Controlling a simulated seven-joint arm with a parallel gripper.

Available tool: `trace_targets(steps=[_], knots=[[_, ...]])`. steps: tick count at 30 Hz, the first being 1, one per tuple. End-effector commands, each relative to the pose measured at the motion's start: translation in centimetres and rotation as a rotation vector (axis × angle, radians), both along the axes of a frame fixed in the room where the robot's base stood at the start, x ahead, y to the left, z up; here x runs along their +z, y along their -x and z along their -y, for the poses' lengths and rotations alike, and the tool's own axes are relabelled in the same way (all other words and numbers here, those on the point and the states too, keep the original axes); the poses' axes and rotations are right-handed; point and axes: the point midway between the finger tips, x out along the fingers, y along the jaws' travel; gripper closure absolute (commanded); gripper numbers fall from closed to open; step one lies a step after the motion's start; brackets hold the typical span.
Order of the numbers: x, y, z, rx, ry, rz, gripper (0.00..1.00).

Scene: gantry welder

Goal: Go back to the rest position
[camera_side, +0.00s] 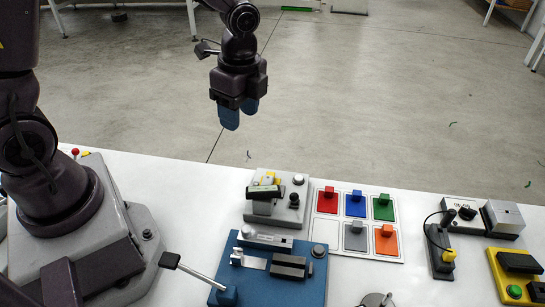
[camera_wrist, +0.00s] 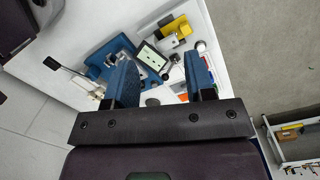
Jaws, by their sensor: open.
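My gripper (camera_side: 239,114) hangs in the air above and behind the far edge of the white table, pointing down. Its two blue fingers show in the wrist view (camera_wrist: 162,82), spread apart with nothing held between them. Below it stands a grey fixture (camera_side: 277,197) with a yellow part and a black handle. In front of that is a blue base plate (camera_side: 270,270) with a metal clamp and a lever (camera_side: 195,270) with a black knob. In the wrist view, the blue base plate (camera_wrist: 108,58) lies beyond the left finger. My gripper touches none of these.
A white panel (camera_side: 327,232) carries red, blue, green, grey and orange blocks. At the right are a grey box (camera_side: 502,217) on a base, a dark cabled device (camera_side: 440,250) and a yellow control box (camera_side: 515,275). The air around my gripper is free.

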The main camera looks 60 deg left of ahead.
Motion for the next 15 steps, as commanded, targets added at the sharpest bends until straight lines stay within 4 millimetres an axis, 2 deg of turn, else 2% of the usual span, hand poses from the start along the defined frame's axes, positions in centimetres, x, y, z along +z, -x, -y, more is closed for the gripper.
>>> trace_targets(steps=[1, 3, 9, 12, 15], knots=[[1.8, 1.1, -0.3, 0.157, -0.023, 0.038, 0.51], [3.9, 2.7, -0.7, 0.387, -0.038, 0.088, 0.51], [8.9, 7.1, -1.0, 0.904, 0.012, 0.243, 0.51], [10.8, 9.3, -1.0, 1.077, 0.081, 0.313, 0.51], [12.3, 11.0, -0.8, 1.165, 0.159, 0.374, 0.51]])
